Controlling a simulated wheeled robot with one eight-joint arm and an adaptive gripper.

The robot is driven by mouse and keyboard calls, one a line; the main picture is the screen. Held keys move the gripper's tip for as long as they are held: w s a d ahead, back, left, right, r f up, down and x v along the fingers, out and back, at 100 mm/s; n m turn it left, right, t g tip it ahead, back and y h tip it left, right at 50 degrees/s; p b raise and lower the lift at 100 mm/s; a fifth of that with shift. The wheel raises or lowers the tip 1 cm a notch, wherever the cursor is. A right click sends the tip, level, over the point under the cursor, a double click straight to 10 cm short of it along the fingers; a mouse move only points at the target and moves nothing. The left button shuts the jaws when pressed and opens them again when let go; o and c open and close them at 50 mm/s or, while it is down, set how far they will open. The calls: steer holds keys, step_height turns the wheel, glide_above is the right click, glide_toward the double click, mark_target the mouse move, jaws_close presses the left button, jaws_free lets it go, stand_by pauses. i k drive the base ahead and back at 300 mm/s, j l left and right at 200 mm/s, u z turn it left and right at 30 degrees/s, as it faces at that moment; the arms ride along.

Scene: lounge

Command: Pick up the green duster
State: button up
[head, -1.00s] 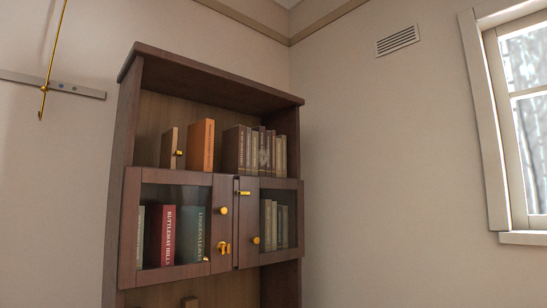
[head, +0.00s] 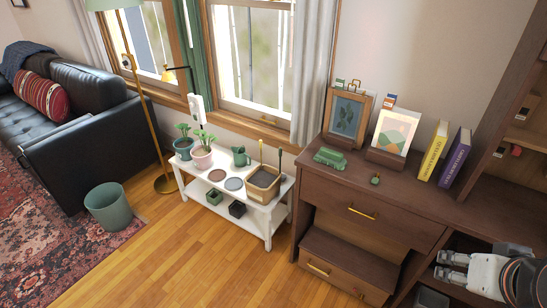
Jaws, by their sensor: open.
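A green oblong object (head: 330,158) lies on the brown wooden desk (head: 411,205), near its left end. It may be the green duster, but it is too small in the head view to be sure. My gripper (head: 440,267) is at the lower right, with its grey fingers pointing left in front of the desk's right part. It is open and apart from the green object, with no object seen between the fingers.
Framed pictures (head: 351,112) and upright yellow and purple books (head: 433,150) stand behind on the desk. A white plant stand (head: 268,222) is left of it. A green bin (head: 113,210) and black sofa (head: 75,120) are farther left. Wood floor in front is clear.

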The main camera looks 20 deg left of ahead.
mark_target(329, 156)
steer(key=u, duration=0.65)
steer(key=i+l+u, duration=0.2)
steer(key=i, duration=0.2)
steer(key=j, duration=0.1)
